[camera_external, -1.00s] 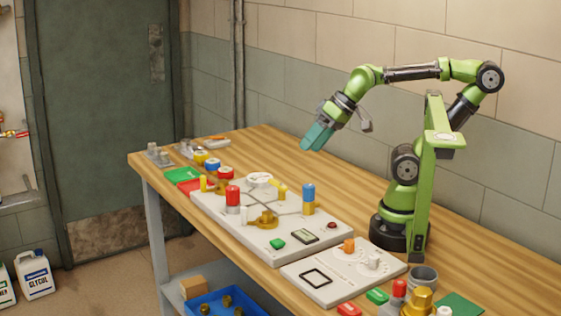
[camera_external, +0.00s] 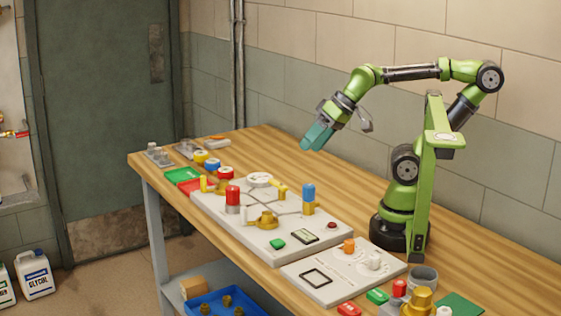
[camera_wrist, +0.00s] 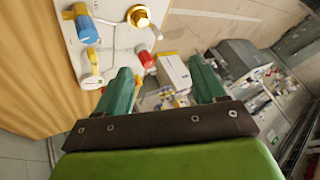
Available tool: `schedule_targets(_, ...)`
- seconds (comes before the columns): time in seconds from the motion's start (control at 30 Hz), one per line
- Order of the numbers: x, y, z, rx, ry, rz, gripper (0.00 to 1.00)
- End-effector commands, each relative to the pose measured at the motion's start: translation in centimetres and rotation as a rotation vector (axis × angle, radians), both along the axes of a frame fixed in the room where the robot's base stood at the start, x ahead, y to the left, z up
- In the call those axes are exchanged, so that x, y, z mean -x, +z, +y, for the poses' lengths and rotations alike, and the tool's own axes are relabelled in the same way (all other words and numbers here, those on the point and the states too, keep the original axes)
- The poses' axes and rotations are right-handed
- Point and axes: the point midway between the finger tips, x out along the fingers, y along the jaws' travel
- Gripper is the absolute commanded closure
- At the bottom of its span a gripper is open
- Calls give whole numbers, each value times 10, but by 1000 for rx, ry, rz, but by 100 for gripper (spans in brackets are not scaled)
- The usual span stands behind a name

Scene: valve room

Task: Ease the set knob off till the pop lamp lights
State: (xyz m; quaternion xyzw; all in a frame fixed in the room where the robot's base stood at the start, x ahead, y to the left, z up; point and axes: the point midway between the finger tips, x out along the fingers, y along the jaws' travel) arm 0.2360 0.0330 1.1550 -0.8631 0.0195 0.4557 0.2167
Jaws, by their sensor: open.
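The white test panel (camera_external: 215,207) lies on the bench. It carries a red-topped knob (camera_external: 232,195), a blue-topped knob (camera_external: 308,192) on a yellow base, a brass fitting (camera_external: 264,219), a green button (camera_external: 277,243), a small display (camera_external: 304,236) and a dark red dome (camera_external: 331,225). I cannot tell which knob is the set knob, or whether the dome is the pop lamp; it does not look lit. My gripper (camera_external: 317,138) is open and empty, above and behind the panel. In the wrist view, its teal fingers (camera_wrist: 162,82) are apart, with the blue knob (camera_wrist: 87,29) beyond at upper left.
A second pale panel (camera_external: 302,288) with an orange and a white knob lies nearer my base. A grey cup (camera_external: 422,278) and brass part (camera_external: 420,301) stand at front right. Colored handwheels (camera_external: 212,164) and trays crowd the far end. Bare wood lies along the wall side.

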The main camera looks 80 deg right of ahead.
Motion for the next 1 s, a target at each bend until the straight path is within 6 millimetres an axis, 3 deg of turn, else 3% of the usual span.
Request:
schedule_targets(0.47, 0, 0, 0, 0, 0, 0, 30)
schedule_targets(0.53, 0, 0, 0, 0, 0, 0, 36)
schedule_targets(0.63, -2, -5, -6, 0, -25, 23, 37)
schedule_targets(0.77, -18, -13, -28, -8, -105, 103, 37)
schedule_targets(1.0, -45, -28, -99, -124, -378, 474, 37)
